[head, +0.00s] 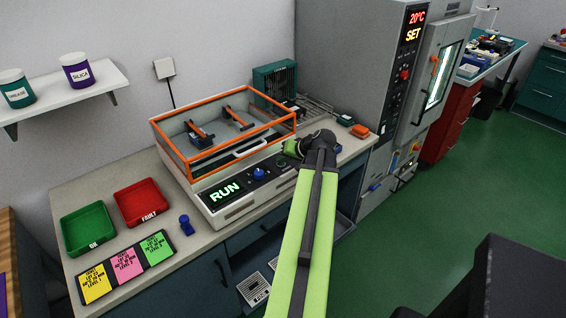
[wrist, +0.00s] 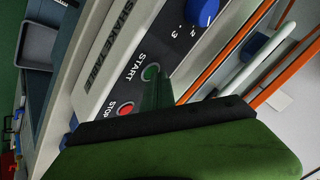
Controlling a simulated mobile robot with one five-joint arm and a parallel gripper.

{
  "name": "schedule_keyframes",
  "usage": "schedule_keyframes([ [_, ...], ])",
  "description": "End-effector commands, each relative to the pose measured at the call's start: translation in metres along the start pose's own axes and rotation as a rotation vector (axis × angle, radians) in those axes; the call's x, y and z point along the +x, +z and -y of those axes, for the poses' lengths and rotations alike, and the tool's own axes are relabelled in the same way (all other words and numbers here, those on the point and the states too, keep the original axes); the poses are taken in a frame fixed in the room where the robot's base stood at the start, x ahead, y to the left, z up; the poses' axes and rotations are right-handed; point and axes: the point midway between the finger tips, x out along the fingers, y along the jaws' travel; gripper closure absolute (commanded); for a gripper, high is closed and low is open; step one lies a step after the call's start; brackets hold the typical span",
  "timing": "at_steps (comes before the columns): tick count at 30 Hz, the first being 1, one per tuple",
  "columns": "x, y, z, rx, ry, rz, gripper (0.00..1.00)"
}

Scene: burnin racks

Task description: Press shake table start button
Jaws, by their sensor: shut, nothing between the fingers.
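The shake table (head: 243,205) stands on the bench, with an orange-framed clear cover and a lit green "RUN" display (head: 225,192) on its front panel. In the wrist view, the green START button (wrist: 151,72) sits beside its label, with the red STOP button (wrist: 126,109) lower left. A blue knob (wrist: 201,12) is at the top. My gripper (head: 294,149) is at the right end of the panel in the head view. Its fingers (wrist: 158,94) are shut and empty close by START; I cannot tell whether they touch it. My arm hides part of the panel in the head view.
Green (head: 88,229) and red (head: 142,202) trays, a blue object (head: 186,226) and a card board (head: 126,267) lie left on the bench. A tall grey chamber (head: 365,60) stands right of the bench. Green floor on the right is mostly clear.

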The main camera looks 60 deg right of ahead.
Motion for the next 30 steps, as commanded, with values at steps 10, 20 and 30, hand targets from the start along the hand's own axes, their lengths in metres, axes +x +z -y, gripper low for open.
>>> schedule_keyframes([
  [10,-0.012,-0.009,0.009,0.0,0.0,0.0,1.0],
  [20,-0.012,-0.009,0.009,0.0,0.0,0.0,1.0],
  [30,-0.033,-0.024,0.025,0.0,0.0,0.0,1.0],
])
